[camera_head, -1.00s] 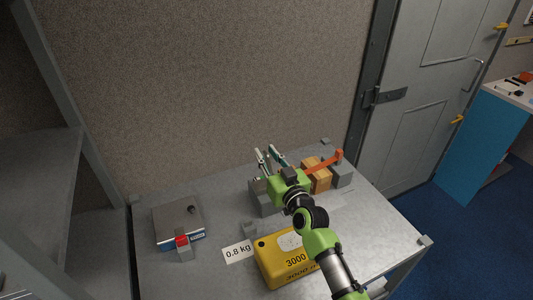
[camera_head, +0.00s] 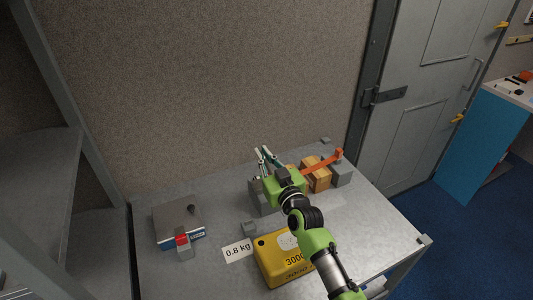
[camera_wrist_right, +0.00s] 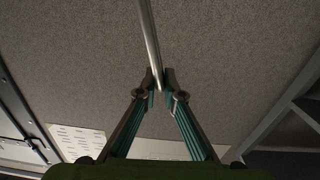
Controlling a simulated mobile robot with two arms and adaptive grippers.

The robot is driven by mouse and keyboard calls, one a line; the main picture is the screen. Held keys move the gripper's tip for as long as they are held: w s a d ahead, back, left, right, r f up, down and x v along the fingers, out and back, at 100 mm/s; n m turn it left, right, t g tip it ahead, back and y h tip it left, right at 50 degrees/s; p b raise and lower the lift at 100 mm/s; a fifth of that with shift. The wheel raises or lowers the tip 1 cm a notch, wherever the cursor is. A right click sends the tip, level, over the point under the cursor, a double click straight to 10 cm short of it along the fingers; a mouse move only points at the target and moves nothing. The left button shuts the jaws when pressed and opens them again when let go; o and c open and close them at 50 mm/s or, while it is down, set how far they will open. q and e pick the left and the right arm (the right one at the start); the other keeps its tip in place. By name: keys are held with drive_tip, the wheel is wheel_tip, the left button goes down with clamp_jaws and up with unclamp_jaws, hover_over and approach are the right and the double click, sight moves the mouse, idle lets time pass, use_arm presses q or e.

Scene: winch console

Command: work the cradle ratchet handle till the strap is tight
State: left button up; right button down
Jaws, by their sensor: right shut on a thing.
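My right gripper (camera_head: 263,153) is shut on a thin metal rod (camera_wrist_right: 149,40), which looks like the ratchet handle. In the right wrist view the rod comes down from the top edge and ends between the fingertips (camera_wrist_right: 161,82). In the head view the gripper points towards the wall above the cradle's grey block (camera_head: 259,201), and its body hides the ratchet. An orange piece (camera_head: 322,163) with a raised end runs over the wooden blocks (camera_head: 318,180). I cannot tell whether it is the strap or how tight it is. My left gripper is not in view.
A yellow case (camera_head: 268,267) and a 0.8 kg card (camera_head: 238,250) lie at the bench front. A scale-like box (camera_head: 177,216) with a red-topped grey piece (camera_head: 183,244) stands left. The wall (camera_head: 230,90) is behind, a grey door (camera_head: 430,100) right.

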drive_tip(key=s+a+f+n+b, duration=0.1)
drive_tip(key=s+a+f+n, duration=0.1)
drive_tip(key=a+n, duration=0.3)
drive_tip(key=shift+f+n, duration=0.4)
drive_tip(key=shift+f, duration=0.4)
drive_tip(key=shift+s, duration=0.1)
drive_tip(key=c, duration=2.2)
unclamp_jaws()
drive_tip(key=shift+r, duration=0.1)
wheel_tip(320, 180, up, 10)
drive_tip(key=shift+f, duration=0.1)
